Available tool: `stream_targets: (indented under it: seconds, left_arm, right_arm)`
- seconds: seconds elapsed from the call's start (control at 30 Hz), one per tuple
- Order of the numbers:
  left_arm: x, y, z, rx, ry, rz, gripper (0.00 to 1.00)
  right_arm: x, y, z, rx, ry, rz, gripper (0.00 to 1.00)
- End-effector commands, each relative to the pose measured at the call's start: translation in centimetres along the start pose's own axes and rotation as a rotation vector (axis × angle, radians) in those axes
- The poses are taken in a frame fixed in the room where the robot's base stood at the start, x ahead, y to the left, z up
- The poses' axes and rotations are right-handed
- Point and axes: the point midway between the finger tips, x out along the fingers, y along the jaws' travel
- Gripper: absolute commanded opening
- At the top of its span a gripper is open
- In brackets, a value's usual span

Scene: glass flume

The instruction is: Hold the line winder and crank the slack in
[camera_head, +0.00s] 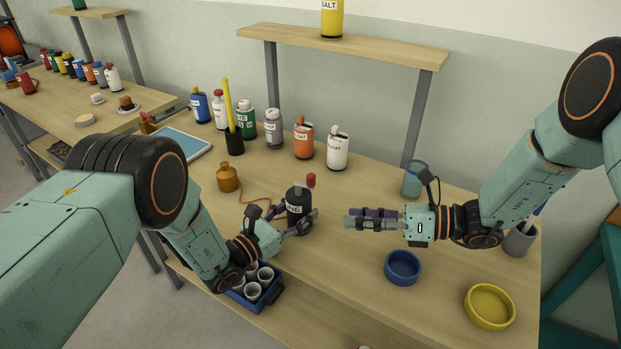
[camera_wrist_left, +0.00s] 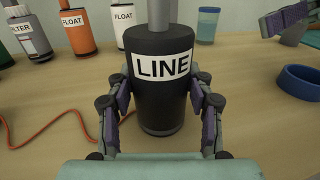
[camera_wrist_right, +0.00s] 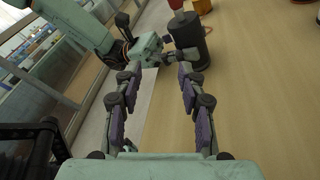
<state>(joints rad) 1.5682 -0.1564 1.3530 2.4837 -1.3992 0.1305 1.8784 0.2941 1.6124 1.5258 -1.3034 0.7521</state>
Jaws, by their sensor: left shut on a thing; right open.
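The line winder is a black cylinder with a white LINE label (camera_head: 297,208), upright on the table, with a grey shaft on top and a red knob (camera_head: 311,180) at its upper right. My left gripper (camera_wrist_left: 158,100) is shut on its body, one finger on each side, seen in the left wrist view. A red-orange line (camera_head: 256,203) runs along the table on the left side of the winder. My right gripper (camera_head: 347,220) is open and empty, to the right of the winder and apart from it. In the right wrist view the winder (camera_wrist_right: 188,42) stands beyond the open fingers.
An amber bottle (camera_head: 228,178) stands left of the winder. Float bottles (camera_head: 337,150) stand behind it. A blue-green glass (camera_head: 413,180) stands behind my right gripper. A blue bowl (camera_head: 402,268) and a yellow dish (camera_head: 489,306) lie at the front right. A blue caddy (camera_head: 268,293) holds cups.

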Motion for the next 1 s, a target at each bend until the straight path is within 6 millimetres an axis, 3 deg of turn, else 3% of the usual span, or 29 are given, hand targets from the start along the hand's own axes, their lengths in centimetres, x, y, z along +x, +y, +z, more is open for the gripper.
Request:
stream_targets:
  seconds: [0.3,0.57,1.0]
  left_arm:
    - [0.0,-0.1,-0.1,-0.001,0.003,0.0,0.16]
    - [0.0,0.0,-0.1,-0.001,0.003,0.0,0.16]
    - [0.0,0.0,-0.1,-0.001,0.003,0.0,0.16]
  right_arm:
    - [-1.0,-1.0,4.1,-0.36,-0.211,-0.112,0.4]
    - [-0.6,-0.9,4.5,-0.476,-0.22,-0.12,0.4]
    - [6.4,-1.3,6.1,-0.477,-0.216,-0.116,0.4]
